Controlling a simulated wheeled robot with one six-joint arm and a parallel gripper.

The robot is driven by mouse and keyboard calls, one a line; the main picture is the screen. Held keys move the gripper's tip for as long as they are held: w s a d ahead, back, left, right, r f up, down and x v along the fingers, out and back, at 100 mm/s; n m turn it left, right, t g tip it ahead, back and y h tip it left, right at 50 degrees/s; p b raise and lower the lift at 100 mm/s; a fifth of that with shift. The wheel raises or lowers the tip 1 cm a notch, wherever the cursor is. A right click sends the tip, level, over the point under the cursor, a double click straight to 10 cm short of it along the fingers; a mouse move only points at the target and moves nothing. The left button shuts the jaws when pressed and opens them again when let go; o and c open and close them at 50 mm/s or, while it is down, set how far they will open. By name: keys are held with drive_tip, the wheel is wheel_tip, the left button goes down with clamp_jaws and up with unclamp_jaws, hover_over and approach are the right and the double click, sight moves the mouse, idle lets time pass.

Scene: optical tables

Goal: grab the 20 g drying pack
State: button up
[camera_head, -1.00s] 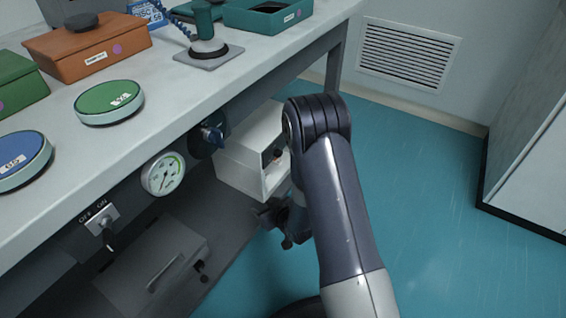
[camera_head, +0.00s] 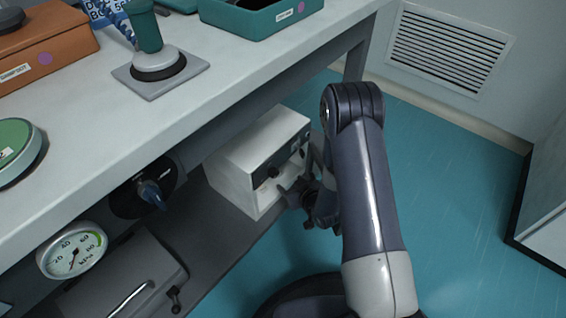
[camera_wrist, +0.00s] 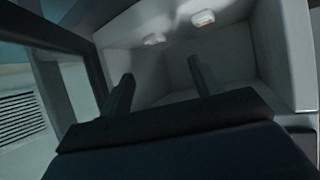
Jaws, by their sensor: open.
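Two small white packs lie inside a pale compartment in the wrist view, one at the left (camera_wrist: 155,39) and one at the right (camera_wrist: 203,18). No label is readable, so I cannot tell which is the 20 g drying pack. My gripper (camera_wrist: 160,82) is open and empty, its two dark fingers pointing into the compartment with the packs beyond their tips. In the head view my gripper (camera_head: 287,191) is at the front of a white box-shaped cabinet (camera_head: 232,168) under the table. The packs cannot be made out there.
The cabinet's side walls (camera_wrist: 284,55) stand close around my fingers. The table (camera_head: 215,105) overhangs the cabinet. A pressure gauge (camera_head: 72,252) and a grey lidded case (camera_head: 125,275) are at the lower left. Blue floor (camera_head: 450,190) is free on the right.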

sight(280, 175)
drive_tip(key=b+x, duration=0.2)
drive_tip(key=x, duration=0.4)
drive_tip(key=shift+w+d, duration=0.2)
drive_tip(key=b+x, duration=0.3)
drive_tip(key=x, duration=0.2)
drive_tip(key=shift+d+f, duration=0.1)
drive_tip(key=shift+f, duration=0.05)
drive_tip(key=shift+w, duration=0.1)
drive_tip(key=shift+c, duration=0.3)
drive_tip(key=c, duration=1.1)
drive_tip(key=shift+c, duration=0.2)
